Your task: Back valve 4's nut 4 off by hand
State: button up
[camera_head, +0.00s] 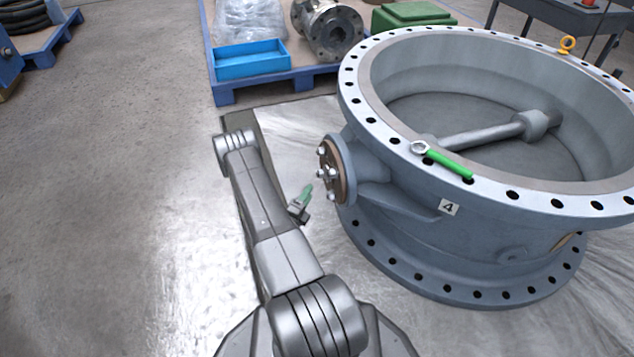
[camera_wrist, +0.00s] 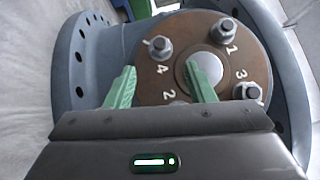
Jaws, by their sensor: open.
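Valve 4 (camera_head: 400,200) is a large grey-blue ring body lying flat, with a "4" plate on its side. Its brown round cover (camera_head: 342,168) faces left and carries several nuts. In the wrist view the brown cover (camera_wrist: 208,110) has numbers by its nuts. Nut 4 (camera_wrist: 160,48) sits on its stud just above the "4", beyond my fingertips. My gripper (camera_wrist: 160,67) is open and empty, its green fingers apart in front of the cover. In the head view my gripper (camera_head: 307,192) is left of the cover, with a gap. The nut by "2" is mostly hidden by my gripper.
A green-handled wrench (camera_head: 445,162) lies on the valve's top rim, with a yellow eyebolt (camera_head: 567,44) at the far rim. A blue pallet (camera_head: 275,85) with a blue tray (camera_head: 250,60) stands behind.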

aim_at(319, 175)
jog(key=b+x, duration=0.1)
jog(key=x, duration=0.6)
jog(key=shift+w+d+b, duration=0.15)
jog(key=shift+w+b, duration=0.25)
jog(key=shift+c, duration=0.4)
jog(key=c, duration=0.9)
jog(key=shift+r, duration=0.1)
